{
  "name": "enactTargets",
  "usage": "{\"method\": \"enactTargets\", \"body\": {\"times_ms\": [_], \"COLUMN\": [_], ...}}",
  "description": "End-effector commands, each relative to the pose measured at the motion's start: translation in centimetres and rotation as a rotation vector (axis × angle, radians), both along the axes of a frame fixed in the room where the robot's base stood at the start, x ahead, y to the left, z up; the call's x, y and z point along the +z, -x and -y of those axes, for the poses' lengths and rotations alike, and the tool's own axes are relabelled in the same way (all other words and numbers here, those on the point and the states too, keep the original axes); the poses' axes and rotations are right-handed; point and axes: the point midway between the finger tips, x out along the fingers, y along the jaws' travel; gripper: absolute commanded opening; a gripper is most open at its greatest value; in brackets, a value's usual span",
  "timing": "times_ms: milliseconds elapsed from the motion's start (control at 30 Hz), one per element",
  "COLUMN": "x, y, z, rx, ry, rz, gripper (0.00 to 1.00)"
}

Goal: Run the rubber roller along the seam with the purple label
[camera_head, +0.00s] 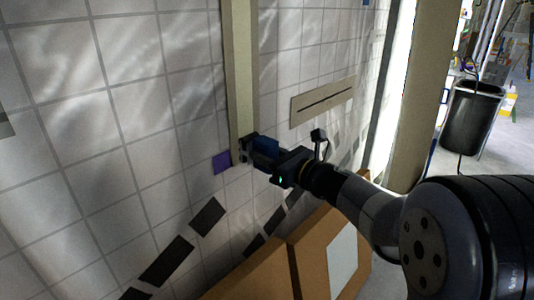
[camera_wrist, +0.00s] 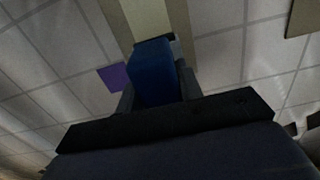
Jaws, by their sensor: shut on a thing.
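My gripper (camera_head: 264,152) is shut on the blue handle of the roller (camera_head: 267,146). In the wrist view the blue handle (camera_wrist: 153,78) lies between the two dark fingers. The roller's head is mostly hidden there; in the head view a small grey end shows at the beige vertical strip (camera_head: 240,70). It appears at or very near the strip's lower end, but I cannot tell if it touches. The purple label (camera_head: 221,163) is on the tiled wall, just left of the strip's lower end. The label also shows in the wrist view (camera_wrist: 113,76), left of the handle.
A beige plate with a dark slot (camera_head: 323,101) is on the wall to the right. Dark tiles (camera_head: 167,261) run diagonally below. Cardboard boxes (camera_head: 258,276) stand under the arm. A beige post (camera_head: 417,95) and a black bin (camera_head: 470,117) are at the right.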

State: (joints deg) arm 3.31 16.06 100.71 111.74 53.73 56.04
Motion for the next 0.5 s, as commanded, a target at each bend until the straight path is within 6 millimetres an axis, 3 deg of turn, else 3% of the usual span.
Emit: {"method": "enactTargets", "body": {"times_ms": [133,500], "x": [-1.43,-1.26], "y": [0.02,0.20], "z": [0.04,0.27], "rx": [0.000,-0.001], "ry": [-0.001,-0.001], "rz": [0.002,0.002], "gripper": [0.13,0.13]}}
